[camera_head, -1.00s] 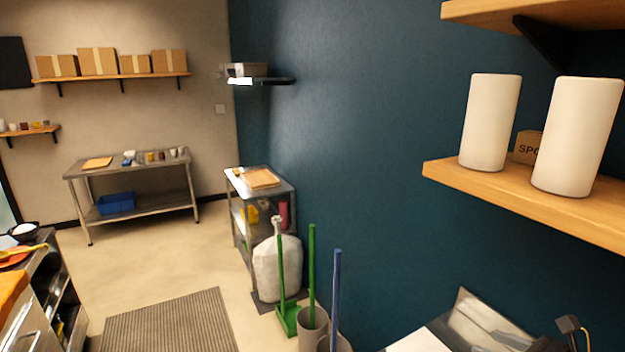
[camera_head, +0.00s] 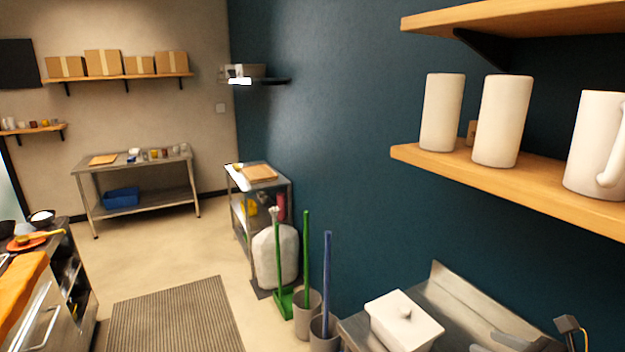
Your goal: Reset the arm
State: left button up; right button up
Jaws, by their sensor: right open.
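My right gripper (camera_head: 535,340) shows only in part at the bottom right corner. It is open and I see nothing held in it. It is in front of a steel counter (camera_head: 455,300) by the blue wall, to the right of a white lidded container (camera_head: 403,320). I cannot tell its exact distance from the counter. Most of the right arm is out of view. My left gripper and arm are not in view.
A wooden shelf (camera_head: 530,182) with white canisters (camera_head: 502,120) and a white jug (camera_head: 597,145) juts out at right. Bins with a green broom (camera_head: 306,250) and a blue handle (camera_head: 327,280) stand by the wall. Floor around the striped mat (camera_head: 175,318) is clear.

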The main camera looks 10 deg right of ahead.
jog(key=s+a+f+m+g+h, duration=0.1)
jog(key=s+a+f+m+h, duration=0.15)
jog(key=f+m, duration=0.65)
jog(key=s+a+f+m+g+h, duration=0.25)
jog(key=f+m, duration=0.35)
jog(key=m, duration=0.7)
jog(key=s+a+f+m+g+y, duration=0.1)
jog(key=s+a+f+m+g, duration=0.2)
jog(key=s+a+f+m, duration=0.35)
jog(key=s+a+f+m+g, duration=0.3)
jog(key=s+a+m, duration=0.1)
jog(key=a+m, duration=0.4)
notch_tip(320, 180, down, 31)
jog(key=s+d+g+b, duration=0.1)
jog(key=s+d+b, duration=0.1)
jog(key=b, duration=0.4)
pick_arm(q)
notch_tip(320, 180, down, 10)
jog(key=b, duration=0.4)
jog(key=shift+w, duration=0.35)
pick_arm(e)
jog(key=s+d+f+g, duration=0.1)
jog(key=s+d+f, duration=0.1)
jog(key=s+f, duration=1.4)
notch_tip(320, 180, down, 3)
jog(key=shift+d+f, duration=0.1)
jog(key=shift+d, duration=0.15)
